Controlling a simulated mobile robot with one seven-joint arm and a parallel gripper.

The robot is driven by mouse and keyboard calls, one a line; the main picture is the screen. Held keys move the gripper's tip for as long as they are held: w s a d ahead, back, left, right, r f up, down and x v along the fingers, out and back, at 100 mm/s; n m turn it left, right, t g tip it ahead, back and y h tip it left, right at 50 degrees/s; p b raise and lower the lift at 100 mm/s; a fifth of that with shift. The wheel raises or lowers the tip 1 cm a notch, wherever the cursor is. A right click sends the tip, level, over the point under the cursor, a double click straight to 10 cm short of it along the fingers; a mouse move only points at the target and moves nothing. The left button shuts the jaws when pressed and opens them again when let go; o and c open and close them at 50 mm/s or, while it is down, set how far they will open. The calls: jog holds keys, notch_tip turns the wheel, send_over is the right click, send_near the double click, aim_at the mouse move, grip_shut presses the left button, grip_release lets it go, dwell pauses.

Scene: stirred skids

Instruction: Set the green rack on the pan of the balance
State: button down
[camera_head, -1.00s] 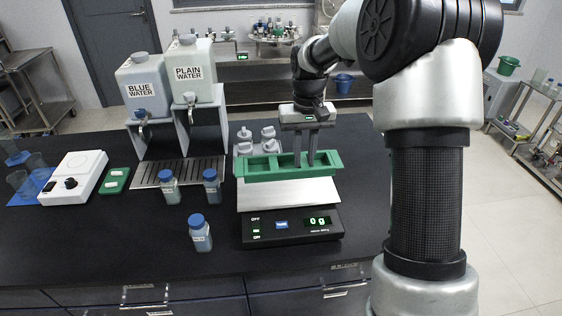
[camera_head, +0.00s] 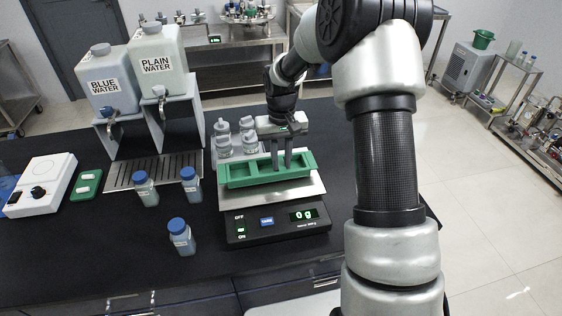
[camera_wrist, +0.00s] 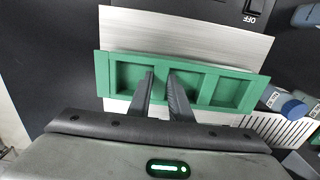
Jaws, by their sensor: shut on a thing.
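The green rack (camera_head: 240,173), a long tray with several square compartments, is over the metal pan (camera_head: 310,196) of the balance (camera_head: 272,229). My gripper (camera_head: 281,168) is shut on a wall of the rack from above. In the wrist view the fingers (camera_wrist: 160,82) close on a divider of the rack (camera_wrist: 225,92), and the pan (camera_wrist: 180,40) shows beneath and around it. The rack lies lengthwise along the pan, slightly turned. Whether it touches the pan cannot be told; the balance display reads 0 g.
Several blue-capped bottles (camera_head: 181,237) stand left of the balance. Blue and plain water tanks (camera_head: 158,62) stand behind them over a drip grate (camera_head: 150,172). Clear lidded vessels (camera_head: 223,137) stand close behind the rack. A white device (camera_head: 40,185) is at far left.

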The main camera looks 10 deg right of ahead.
jog(key=shift+f, duration=0.45)
jog(key=c, duration=1.6)
grip_release()
jog(key=shift+f, duration=0.1)
